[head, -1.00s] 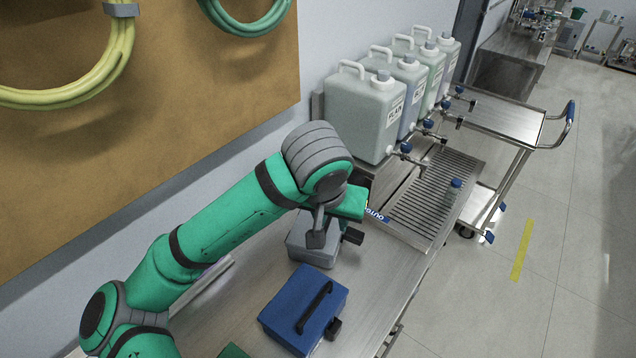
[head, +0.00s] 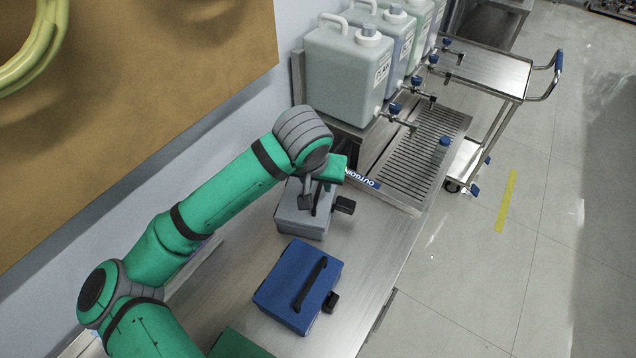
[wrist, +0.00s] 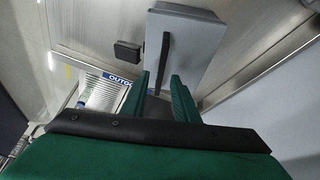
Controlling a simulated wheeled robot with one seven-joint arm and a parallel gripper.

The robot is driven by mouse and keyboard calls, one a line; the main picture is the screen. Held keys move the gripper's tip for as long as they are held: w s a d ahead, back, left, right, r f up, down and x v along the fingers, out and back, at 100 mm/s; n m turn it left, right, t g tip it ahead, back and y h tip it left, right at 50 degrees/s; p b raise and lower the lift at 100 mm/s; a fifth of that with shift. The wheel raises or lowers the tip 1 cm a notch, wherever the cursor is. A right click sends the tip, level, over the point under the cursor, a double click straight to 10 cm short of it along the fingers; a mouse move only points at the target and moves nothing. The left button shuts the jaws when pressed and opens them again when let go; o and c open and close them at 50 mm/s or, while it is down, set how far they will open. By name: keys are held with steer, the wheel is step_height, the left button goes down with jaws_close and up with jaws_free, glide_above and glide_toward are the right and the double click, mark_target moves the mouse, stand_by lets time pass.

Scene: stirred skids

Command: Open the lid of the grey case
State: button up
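The grey case (head: 301,222) stands on the metal bench beyond the blue case, and its lid looks shut. In the wrist view the grey case (wrist: 200,38) shows its flat top with a dark bar handle (wrist: 164,62) along it. A black block (wrist: 127,51) sticks out beside the case; it also shows in the head view (head: 345,205). My gripper (wrist: 161,92) is open, with its two green fingers apart and nothing seen between them. The fingers are over the near end of the case top, near the handle's end. Whether they touch the case I cannot tell.
A blue case (head: 284,287) with a black handle stands nearer on the bench. A green object (head: 238,346) is at the bottom edge. Several canisters (head: 345,75) with taps stand behind a drain grate (head: 420,150). A trolley (head: 490,72) is beyond.

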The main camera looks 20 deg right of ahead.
steer(key=shift+x, duration=0.85)
jaws_close()
stand_by(0.9)
